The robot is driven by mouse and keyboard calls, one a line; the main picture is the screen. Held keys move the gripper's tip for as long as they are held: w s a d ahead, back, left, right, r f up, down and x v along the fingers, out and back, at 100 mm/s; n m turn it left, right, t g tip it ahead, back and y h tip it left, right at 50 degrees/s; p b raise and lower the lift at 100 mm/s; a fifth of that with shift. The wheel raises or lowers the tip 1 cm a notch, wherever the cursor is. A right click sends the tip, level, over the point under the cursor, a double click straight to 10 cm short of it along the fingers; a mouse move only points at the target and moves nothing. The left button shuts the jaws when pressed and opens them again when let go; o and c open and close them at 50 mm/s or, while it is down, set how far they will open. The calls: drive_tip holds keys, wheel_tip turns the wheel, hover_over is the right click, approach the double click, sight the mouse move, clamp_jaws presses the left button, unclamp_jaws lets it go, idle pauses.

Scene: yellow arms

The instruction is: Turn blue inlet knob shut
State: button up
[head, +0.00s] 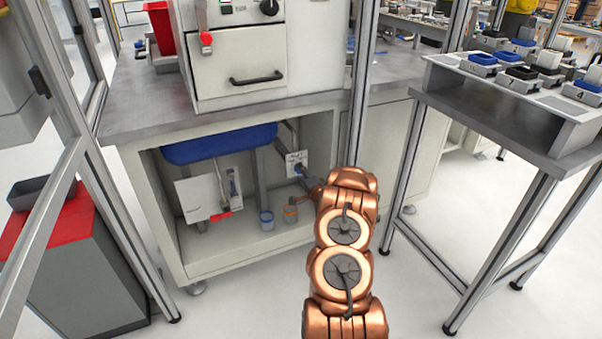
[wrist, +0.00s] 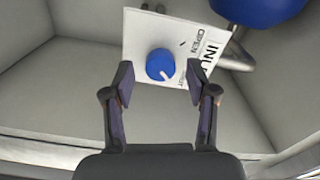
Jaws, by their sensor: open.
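The blue inlet knob (wrist: 160,65) sits on a white label plate (wrist: 142,30) in the wrist view, with a white pointer mark at its lower right. The plate carries the words INL..., OPEN and a partly hidden second word. My gripper (wrist: 166,82) is open, its two dark fingers on the left and right of the knob and a little below it in the picture. In the head view the knob (head: 299,169) is small, in front of the white plate (head: 296,158) inside the open cabinet, near my arm's end.
A blue basin (head: 220,143) hangs under the cabinet top. A metal post (head: 362,90) stands at the right of the opening. Open floor lies in front.

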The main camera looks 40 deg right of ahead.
drive_tip(key=v, duration=1)
drive_tip(key=shift+s+a, duration=0.25)
drive_tip(key=shift+s, duration=0.05)
drive_tip(key=w+a+r+n+g+y, duration=0.2)
drive_tip(key=w+a+r+n+g, duration=0.3)
drive_tip(key=a, duration=0.4)
drive_tip(key=s+a+r+n+g+y, duration=0.1)
drive_tip(key=s+a+r+n+g, duration=0.1)
drive_tip(key=a, duration=0.5)
drive_tip(key=s+a+r+n+g+y, duration=0.1)
drive_tip(key=a+r+n+g, duration=0.15)
drive_tip(key=a, duration=0.45)
drive_tip(key=s+a+r+n+g+y, duration=0.1)
drive_tip(key=s+a+r+n+g, duration=0.25)
drive_tip(key=s+a, duration=0.7)
drive_tip(key=s+a+r+n+g, duration=0.35)
drive_tip(key=s+a, duration=0.25)
drive_tip(key=s, duration=0.9)
drive_tip(key=s+a+r+n+g+y, duration=0.1)
drive_tip(key=s+a+r+n+g, duration=0.25)
drive_tip(key=s+a, duration=0.7)
drive_tip(key=s+d+r+p, duration=0.1)
drive_tip(key=r+p, duration=1.1)
drive_tip(key=r, duration=0.1)
drive_tip(key=s+d+r+m+t+p, duration=0.1)
drive_tip(key=s+r+p, duration=0.1)
drive_tip(key=r+p, duration=1)
drive_tip(key=shift+s+r+p, duration=0.25)
drive_tip(key=shift+r+p, duration=0.1)
drive_tip(key=shift+r, duration=0.4)
